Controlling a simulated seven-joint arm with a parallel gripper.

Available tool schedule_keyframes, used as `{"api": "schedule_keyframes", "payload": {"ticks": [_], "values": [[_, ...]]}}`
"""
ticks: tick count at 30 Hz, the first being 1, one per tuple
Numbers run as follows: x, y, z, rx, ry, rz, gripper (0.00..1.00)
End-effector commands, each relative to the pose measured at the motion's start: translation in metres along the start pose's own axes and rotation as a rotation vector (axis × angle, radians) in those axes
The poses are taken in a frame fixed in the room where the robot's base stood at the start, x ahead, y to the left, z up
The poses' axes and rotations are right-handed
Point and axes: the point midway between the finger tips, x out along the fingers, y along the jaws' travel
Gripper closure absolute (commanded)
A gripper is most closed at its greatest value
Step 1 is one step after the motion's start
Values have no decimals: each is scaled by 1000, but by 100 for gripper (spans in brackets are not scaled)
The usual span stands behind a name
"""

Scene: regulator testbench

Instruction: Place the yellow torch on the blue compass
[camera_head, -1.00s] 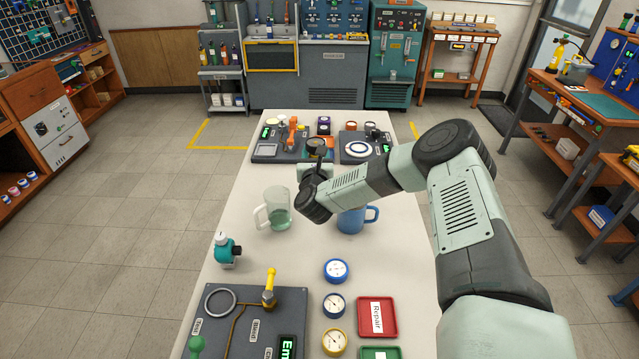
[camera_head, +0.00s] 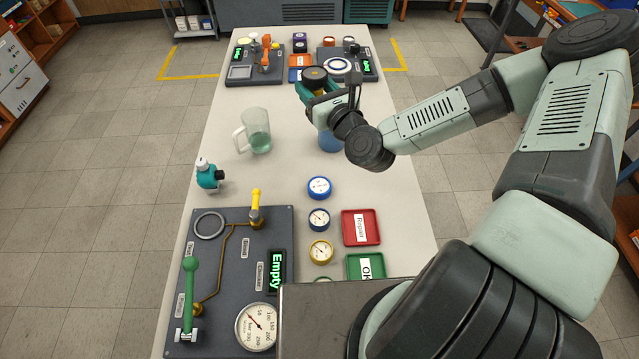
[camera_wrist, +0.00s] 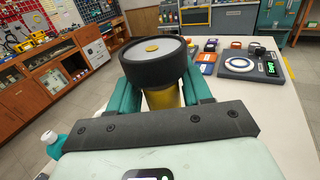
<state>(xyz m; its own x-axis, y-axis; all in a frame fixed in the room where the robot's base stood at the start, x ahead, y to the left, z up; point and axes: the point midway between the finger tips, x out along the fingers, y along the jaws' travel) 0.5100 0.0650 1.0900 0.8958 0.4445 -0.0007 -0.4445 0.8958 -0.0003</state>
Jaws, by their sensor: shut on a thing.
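My gripper (camera_head: 311,88) is shut around the yellow torch. In the wrist view the torch shows a wide black head (camera_wrist: 155,62) with a grey top, and part of its yellow body (camera_wrist: 162,99) between the teal fingers. It is upright in the grip. In the head view only the black head (camera_head: 314,76) shows clearly. The bright blue round compass (camera_head: 319,187) with a white face lies on the table, nearer than the gripper and apart from it. A darker blue round dial (camera_head: 319,219) lies just in front of it.
A blue mug (camera_head: 329,142) stands partly behind my arm. A yellow dial (camera_head: 321,251), red tray (camera_head: 361,227), green tray (camera_head: 366,267) and dark panel (camera_head: 275,222) are near the compass.

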Motion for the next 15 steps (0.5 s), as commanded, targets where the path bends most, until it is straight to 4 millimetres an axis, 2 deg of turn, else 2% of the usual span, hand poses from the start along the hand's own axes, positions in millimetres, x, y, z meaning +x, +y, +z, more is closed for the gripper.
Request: {"api": "schedule_keyframes", "payload": {"ticks": [1,3,6,12,13,15], "values": [[-22,6,3,2,0,37,94],[-45,16,7,1,-1,82,94],[-69,28,12,0,-3,131,94],[-101,44,22,-1,-3,190,94],[-104,46,21,0,-2,195,94],[-101,46,7,1,-2,192,94]]}}
